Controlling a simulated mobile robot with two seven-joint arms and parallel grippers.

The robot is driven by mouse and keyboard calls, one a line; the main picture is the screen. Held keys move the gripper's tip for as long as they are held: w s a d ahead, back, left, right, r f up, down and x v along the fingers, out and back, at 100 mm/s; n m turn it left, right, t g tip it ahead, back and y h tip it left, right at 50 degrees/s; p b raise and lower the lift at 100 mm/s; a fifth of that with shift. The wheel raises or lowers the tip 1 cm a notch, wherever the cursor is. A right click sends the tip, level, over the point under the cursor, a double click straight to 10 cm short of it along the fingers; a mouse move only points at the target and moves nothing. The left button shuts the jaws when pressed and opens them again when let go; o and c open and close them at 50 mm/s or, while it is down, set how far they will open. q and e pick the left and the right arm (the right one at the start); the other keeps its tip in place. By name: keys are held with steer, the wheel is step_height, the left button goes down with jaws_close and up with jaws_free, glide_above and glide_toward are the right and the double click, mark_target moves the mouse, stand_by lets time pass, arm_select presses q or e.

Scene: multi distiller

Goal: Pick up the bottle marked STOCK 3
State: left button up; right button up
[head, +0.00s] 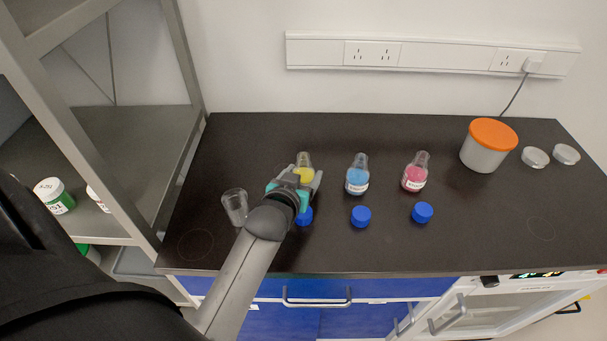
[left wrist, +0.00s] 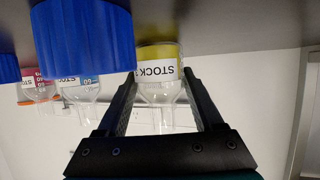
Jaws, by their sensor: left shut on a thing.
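A clear bottle with yellow liquid (head: 305,162) is at the left of a row of three on the dark worktop (head: 330,250). My left gripper (head: 304,180) is shut on this bottle, with a finger on each side. In the left wrist view, which is upside down, the yellow bottle (left wrist: 158,58) has a white label reading STOCK; its number is hidden by a finger. The bottle looks upright, its base at or very near the worktop. A blue-liquid bottle (head: 357,176) and a pink-liquid bottle (head: 415,174) stand to the right. My right gripper is not in view.
Three blue caps lie in front of the bottles: left (head: 306,217), middle (head: 361,216) and right (head: 423,212). An empty glass (head: 235,207) stands left of my gripper. An orange-lidded tub (head: 486,153) and two small clear dishes stand at the right. A shelf rack rises at the left.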

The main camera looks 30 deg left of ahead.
arm_select(q)
jaws_close()
stand_by(0.3)
